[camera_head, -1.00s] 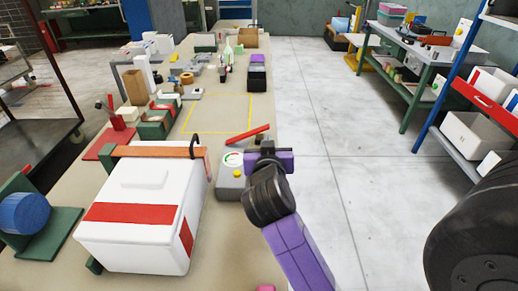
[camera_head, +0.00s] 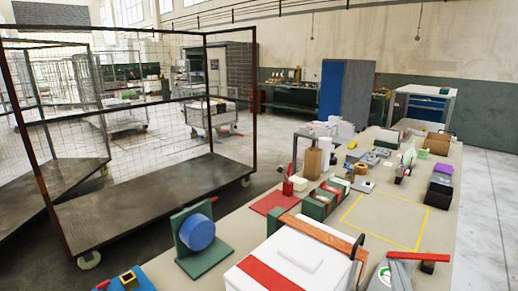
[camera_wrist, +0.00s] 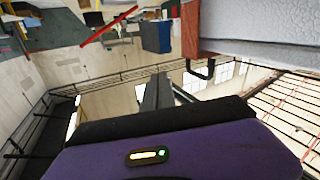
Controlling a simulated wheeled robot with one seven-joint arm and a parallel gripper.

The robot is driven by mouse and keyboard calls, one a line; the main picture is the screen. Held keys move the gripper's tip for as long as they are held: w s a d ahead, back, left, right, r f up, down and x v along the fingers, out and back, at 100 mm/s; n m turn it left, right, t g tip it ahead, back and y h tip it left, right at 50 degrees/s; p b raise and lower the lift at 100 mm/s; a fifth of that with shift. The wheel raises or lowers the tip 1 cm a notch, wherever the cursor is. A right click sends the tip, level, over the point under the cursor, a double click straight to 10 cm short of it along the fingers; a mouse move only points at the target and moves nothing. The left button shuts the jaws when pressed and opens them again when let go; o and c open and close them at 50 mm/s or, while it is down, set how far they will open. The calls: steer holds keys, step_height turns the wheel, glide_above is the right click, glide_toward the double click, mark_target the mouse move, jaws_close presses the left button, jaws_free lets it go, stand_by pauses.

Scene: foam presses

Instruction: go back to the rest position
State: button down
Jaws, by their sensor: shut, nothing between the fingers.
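My gripper (camera_wrist: 157,92) shows in the wrist view as dark fingers held together beyond my purple wrist body, with nothing between them. My arm and gripper are out of the head view. The wrist view is turned over, with the bench top along its upper edge. A white box with a red band (camera_head: 285,262) stands at the bottom of the head view. A brown bar (camera_head: 318,233) with a black hook lies across it. The box's pale side (camera_wrist: 262,25) and the bar (camera_wrist: 190,28) are at the wrist view's upper right, apart from the fingers.
A gauge device with a red lever (camera_head: 432,257) stands right of the box. A yellow-outlined area (camera_head: 383,221) of the bench is empty. A blue roll on a green stand (camera_head: 197,232) is at the left. A mesh cart (camera_head: 140,190) stands beyond the bench. Open floor lies right.

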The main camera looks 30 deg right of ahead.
steer(key=s+a+f+n+t+y, duration=0.2)
steer(key=s+a+y, duration=0.15)
steer(key=a, duration=0.45)
steer(key=s+a+f+n+t+y, duration=0.1)
steer(key=s+a+f+n+y, duration=0.2)
steer(key=a, duration=0.5)
steer(key=s+a+f+y, duration=0.1)
steer(key=s+a, duration=0.1)
steer(key=s, duration=0.3)
steer(key=s+a+f+n+g+y, duration=0.1)
steer(key=s+a+f+y, duration=0.1)
steer(key=s, duration=0.3)
steer(key=s+a+f+g+y, duration=0.1)
steer(key=s+a+f+y, duration=0.1)
steer(key=s+a, duration=0.2)
steer(key=shift+s+a, duration=0.1)
steer(key=shift+s, duration=0.75)
